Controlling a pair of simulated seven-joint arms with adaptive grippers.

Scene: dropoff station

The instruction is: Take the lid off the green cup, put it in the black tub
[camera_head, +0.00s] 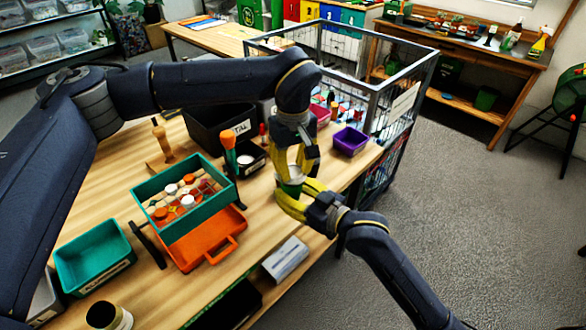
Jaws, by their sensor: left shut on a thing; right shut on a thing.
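The green cup (289,187) is near the table's right edge, upright as far as I can see. A pale lid (296,172) shows at its top, partly covered by yellow fingers. My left gripper (293,166) reaches down from above and is shut on the lid. My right gripper (291,194) comes from the lower right and is shut around the cup's body. I cannot tell whether the lid is apart from the cup. The black tub (200,119) stands behind to the left, with a label ending in "TAL"; my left arm hides part of it.
A teal tray of small bottles (143,196) stands over an orange tray (217,246), left of the cup. A small black box (253,170), an orange-topped tool (229,141) and a purple bin (350,140) are near. A wire cage (432,62) stands behind. A teal bin (92,250) is front left.

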